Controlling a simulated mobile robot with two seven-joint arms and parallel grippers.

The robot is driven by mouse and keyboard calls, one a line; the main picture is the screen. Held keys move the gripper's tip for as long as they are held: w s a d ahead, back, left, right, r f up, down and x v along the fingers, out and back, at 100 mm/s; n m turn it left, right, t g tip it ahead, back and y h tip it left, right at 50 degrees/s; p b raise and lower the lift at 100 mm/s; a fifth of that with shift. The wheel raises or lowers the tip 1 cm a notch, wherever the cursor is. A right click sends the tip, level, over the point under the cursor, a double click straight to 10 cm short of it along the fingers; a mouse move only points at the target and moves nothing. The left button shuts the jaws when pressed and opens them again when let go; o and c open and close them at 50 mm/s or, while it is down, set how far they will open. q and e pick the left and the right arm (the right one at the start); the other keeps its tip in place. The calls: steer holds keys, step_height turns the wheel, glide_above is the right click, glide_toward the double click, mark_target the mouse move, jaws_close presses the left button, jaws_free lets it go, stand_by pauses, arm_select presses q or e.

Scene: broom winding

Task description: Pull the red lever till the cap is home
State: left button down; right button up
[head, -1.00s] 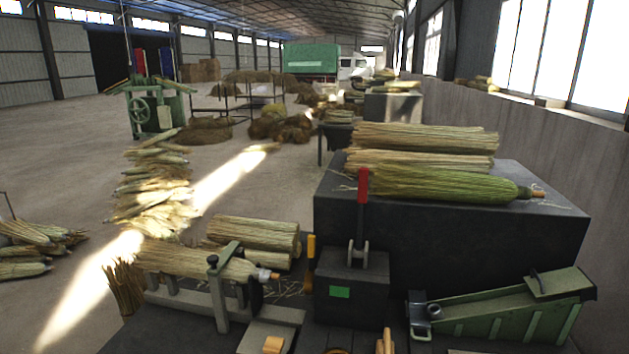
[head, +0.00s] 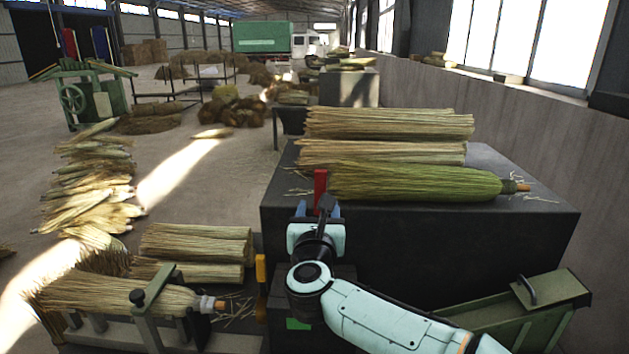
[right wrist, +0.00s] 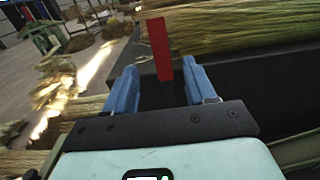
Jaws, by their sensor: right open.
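The red lever (head: 320,186) stands upright behind my right gripper (head: 319,211). Its red handle also shows in the right wrist view (right wrist: 160,48). The blue fingers of my right gripper (right wrist: 160,78) are open, one on each side of the lever; I cannot tell whether they touch it. The lever's base box is mostly hidden by my right arm. A broom head (head: 120,294) lies in the clamp stand (head: 158,318) at the lower left, with a white collar and an orange tip (head: 220,304) at its right end. My left gripper is not in view.
A dark block (head: 400,235) bearing a green broom bundle (head: 415,183) and pale bundles (head: 385,124) stands behind my right gripper. A green trough (head: 535,310) is at the lower right. A yellow-handled tool (head: 261,270) stands left of my right arm.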

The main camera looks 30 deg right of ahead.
mark_target(320, 190)
steer(key=p+x, duration=0.4)
steer(key=x, duration=0.7)
steer(key=shift+a, duration=0.1)
steer(key=shift+p+x, duration=0.3)
steer(key=shift+x, duration=0.55)
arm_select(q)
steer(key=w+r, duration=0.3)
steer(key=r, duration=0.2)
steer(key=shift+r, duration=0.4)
arm_select(e)
steer(key=shift+f, duration=0.1)
steer(key=shift+c, duration=0.3)
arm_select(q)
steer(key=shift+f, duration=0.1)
arm_select(e)
jaws_close()
